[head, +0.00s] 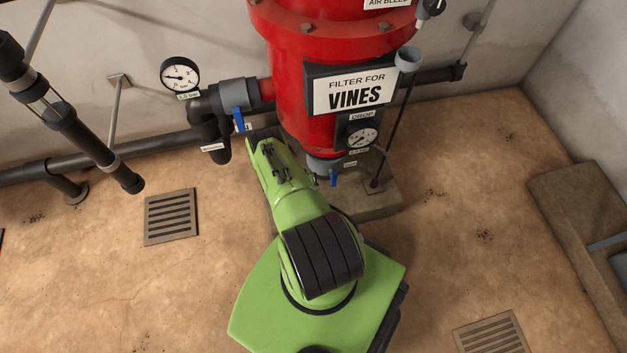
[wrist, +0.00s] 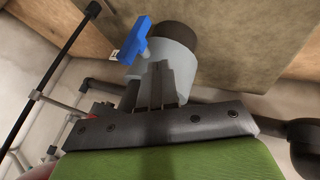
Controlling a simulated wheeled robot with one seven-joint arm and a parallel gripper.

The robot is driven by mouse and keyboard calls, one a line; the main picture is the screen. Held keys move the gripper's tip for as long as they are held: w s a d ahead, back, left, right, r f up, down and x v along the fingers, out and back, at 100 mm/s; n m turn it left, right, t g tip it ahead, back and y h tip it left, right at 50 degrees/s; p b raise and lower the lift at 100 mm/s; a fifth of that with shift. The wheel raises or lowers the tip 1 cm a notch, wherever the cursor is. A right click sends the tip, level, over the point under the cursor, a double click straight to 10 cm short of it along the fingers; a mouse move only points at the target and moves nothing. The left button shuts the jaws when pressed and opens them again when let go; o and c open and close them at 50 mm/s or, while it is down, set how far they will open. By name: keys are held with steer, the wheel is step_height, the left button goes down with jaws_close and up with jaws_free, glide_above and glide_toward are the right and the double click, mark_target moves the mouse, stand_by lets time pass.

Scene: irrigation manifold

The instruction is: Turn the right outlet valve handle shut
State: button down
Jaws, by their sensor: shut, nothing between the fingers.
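In the wrist view my gripper (wrist: 159,72) is shut and empty. Its fingertips are in front of a grey valve body (wrist: 178,62), overlapping its lower part in the picture; I cannot tell whether they touch. A blue valve handle (wrist: 137,43) stands just above and left of the fingertips, outside the jaws, with a small white tag beside it. In the head view one blue handle (head: 238,120) is on the pipe left of the red filter, and another (head: 333,178) is below the filter. No label readable here marks the right outlet. The arm hides my gripper in the head view.
The red filter tank (head: 295,105) stands close to my arm on a low plinth (head: 378,203). A pressure gauge (head: 180,75) and black pipes (head: 85,157) run along the left wall. Floor at right is mostly clear, with a concrete block (head: 575,205) by the wall.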

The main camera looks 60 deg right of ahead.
mark_target(331, 177)
steer(key=s+d+f+b, duration=0.1)
steer(key=d, duration=0.1)
steer(key=s+d+f, duration=0.1)
steer(key=d+f, duration=0.1)
steer(key=s+d+f+b, duration=0.1)
steer(key=d, duration=0.1)
steer(key=shift+s+f+b, duration=0.1)
steer(key=shift+f+b, duration=0.05)
steer(key=shift+b, duration=0.2)
steer(key=shift+s+d+y, duration=0.1)
steer(key=shift+d+y, duration=0.05)
steer(key=shift+y, duration=0.15)
steer(key=shift+p, duration=0.3)
